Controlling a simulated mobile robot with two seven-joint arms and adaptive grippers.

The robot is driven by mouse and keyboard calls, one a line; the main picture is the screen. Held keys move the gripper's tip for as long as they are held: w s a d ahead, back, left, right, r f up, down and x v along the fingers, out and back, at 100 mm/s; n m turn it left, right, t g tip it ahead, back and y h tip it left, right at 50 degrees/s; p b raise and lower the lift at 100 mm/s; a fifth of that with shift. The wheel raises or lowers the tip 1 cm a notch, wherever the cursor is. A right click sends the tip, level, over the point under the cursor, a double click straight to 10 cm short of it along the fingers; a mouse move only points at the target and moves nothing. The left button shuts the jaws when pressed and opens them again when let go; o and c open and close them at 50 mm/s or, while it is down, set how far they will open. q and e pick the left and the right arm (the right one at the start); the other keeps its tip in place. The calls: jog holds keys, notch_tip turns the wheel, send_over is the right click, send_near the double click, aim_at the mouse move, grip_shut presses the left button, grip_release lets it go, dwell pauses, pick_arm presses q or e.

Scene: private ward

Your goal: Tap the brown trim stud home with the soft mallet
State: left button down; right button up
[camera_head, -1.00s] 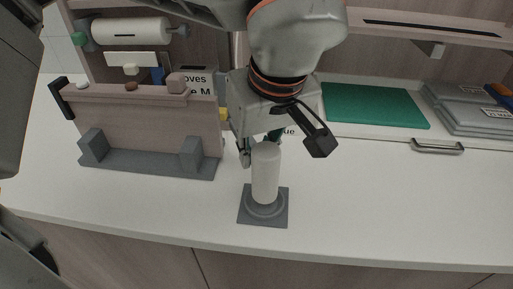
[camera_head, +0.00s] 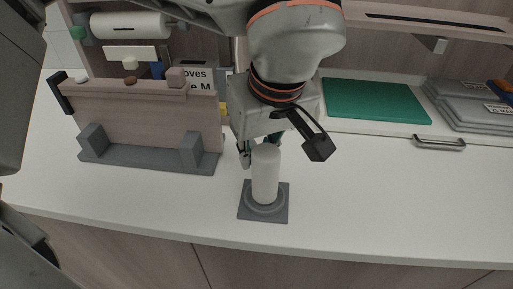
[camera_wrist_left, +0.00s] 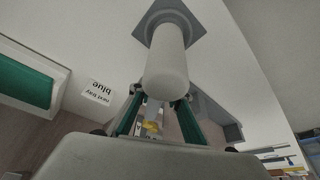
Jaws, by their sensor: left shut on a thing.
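The brown trim stud (camera_head: 130,82) shows at the top edge of a wood-coloured panel (camera_head: 150,115) on the left. A pale upright cylinder, which appears to be the soft mallet (camera_head: 265,175), stands in a grey square base (camera_head: 279,213) on the counter. My left gripper (camera_head: 258,154) reaches down behind the cylinder's upper part and is shut on it; the cylinder hides part of the fingers. In the left wrist view, the cylinder (camera_wrist_left: 168,70) lies between the green-lined fingers (camera_wrist_left: 160,100), its lower end in the base. My right gripper is not in view.
The panel stands in a grey support (camera_head: 145,160); a white stud (camera_head: 81,79) and a pinkish block (camera_head: 176,77) are also on its top. A green mat (camera_head: 375,101) and grey stacked packs (camera_head: 465,105) lie at the back right. The front right counter is clear.

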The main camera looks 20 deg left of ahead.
pick_arm(q)
jog(key=shift+f, duration=0.2)
jog(key=shift+f, duration=0.2)
jog(key=c, duration=1.8)
grip_release()
